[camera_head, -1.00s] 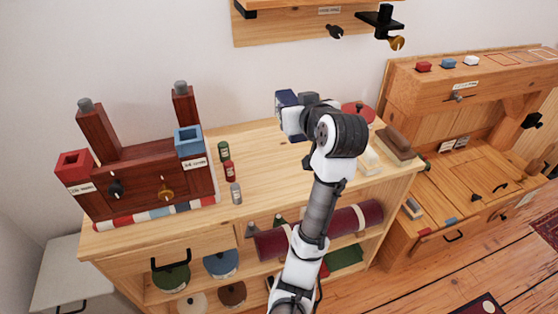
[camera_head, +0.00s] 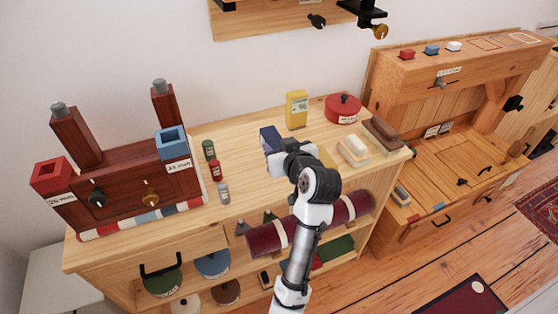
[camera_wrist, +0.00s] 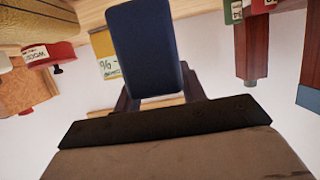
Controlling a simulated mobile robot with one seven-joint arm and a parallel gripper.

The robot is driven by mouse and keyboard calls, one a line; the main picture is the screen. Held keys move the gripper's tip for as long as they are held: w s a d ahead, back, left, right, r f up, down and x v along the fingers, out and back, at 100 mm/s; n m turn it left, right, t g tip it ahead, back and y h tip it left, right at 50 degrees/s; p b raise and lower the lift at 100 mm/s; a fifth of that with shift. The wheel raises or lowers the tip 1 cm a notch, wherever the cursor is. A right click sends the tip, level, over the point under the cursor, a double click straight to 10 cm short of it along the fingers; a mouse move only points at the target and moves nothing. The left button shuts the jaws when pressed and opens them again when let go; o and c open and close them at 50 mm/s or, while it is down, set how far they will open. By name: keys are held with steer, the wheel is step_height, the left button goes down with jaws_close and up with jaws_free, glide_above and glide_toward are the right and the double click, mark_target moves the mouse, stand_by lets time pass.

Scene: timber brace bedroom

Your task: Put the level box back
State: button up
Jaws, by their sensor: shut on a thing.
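A dark blue box (camera_head: 269,138) is held in my gripper (camera_head: 276,152) above the middle of the wooden cabinet top (camera_head: 240,140). In the wrist view the dark blue box (camera_wrist: 143,45) fills the space between my fingers, with one dark finger on each side. No label shows on its visible faces, so I cannot confirm that it is the level box. My arm hides part of it in the head view, and its height above the top is hard to tell. A yellow box (camera_head: 297,109) with a pale label stands upright behind it, apart from it.
Several small bottles (camera_head: 215,170) stand left of my gripper, beside the dark red timber stand (camera_head: 140,176). A red lidded pot (camera_head: 342,109), a pale block (camera_head: 353,149) and a brown brush-like block (camera_head: 381,134) are at the right. Bare wood lies between bottles and yellow box.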

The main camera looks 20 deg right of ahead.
steer(key=shift+f, duration=2.5)
steer(key=shift+f, duration=0.25)
steer(key=o, duration=1.2)
steer(key=shift+r, duration=0.15)
